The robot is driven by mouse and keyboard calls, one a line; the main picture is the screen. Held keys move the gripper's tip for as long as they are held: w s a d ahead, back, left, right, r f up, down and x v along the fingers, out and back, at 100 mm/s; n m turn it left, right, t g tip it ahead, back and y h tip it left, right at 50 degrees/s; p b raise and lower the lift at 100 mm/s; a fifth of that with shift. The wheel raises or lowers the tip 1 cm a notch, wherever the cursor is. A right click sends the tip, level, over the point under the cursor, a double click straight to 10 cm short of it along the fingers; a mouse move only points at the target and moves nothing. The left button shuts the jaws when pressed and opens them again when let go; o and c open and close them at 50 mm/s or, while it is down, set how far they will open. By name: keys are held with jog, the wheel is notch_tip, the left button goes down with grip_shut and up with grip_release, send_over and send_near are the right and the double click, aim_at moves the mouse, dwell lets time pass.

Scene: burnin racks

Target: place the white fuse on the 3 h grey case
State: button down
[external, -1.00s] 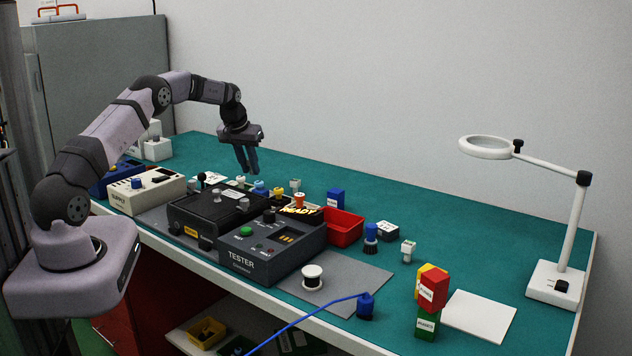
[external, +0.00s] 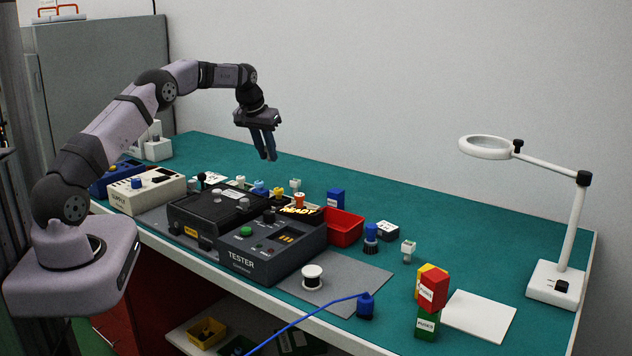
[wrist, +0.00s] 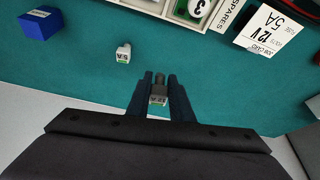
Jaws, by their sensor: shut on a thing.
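My gripper (external: 267,157) is in the air above the far side of the bench, pointing down. In the wrist view my gripper (wrist: 160,88) is shut on a small pale piece (wrist: 158,97), which looks like the white fuse. Its body is grey-white with dark marks, and the fingers hide its sides. In the external view the held piece cannot be made out. I cannot pick out a grey case marked 3 h. A green part with a white 3 (wrist: 196,9) shows at the wrist view's top edge.
A blue box (wrist: 40,22) is farther left. The tester (external: 262,262), red bin (external: 345,228) and magnifier lamp (external: 556,283) stand on the bench.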

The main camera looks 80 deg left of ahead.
jog(key=w+d+f+m+h+p, duration=0.1)
jog(key=w+d+f+m+p, duration=0.15)
jog(key=w+d, duration=1.1)
notch_tip(320, 180, up, 4)
jog(key=f+m+t+h+p, duration=0.1)
jog(key=m+t+p, duration=0.1)
jog(key=m+p, duration=0.2)
send_over(386, 226)
jog(key=shift+s+d+r+g, duration=0.15)
jog(key=shift+s+r, duration=0.15)
jog(key=shift+r, duration=0.4)
jog(key=shift+s+d+r+g, duration=0.15)
jog(key=shift+s+r, duration=0.15)
jog(key=shift+r, duration=0.35)
jog(key=shift+a, duration=0.1)
notch_tip(386, 226, down, 6)
jog(key=shift+r+b, duration=0.25)
jog(key=shift+b, duration=0.1)
jog(key=shift+f+p, duration=0.85)
jog(key=shift+f, duration=1.5)
jog(key=shift+f, duration=0.1)
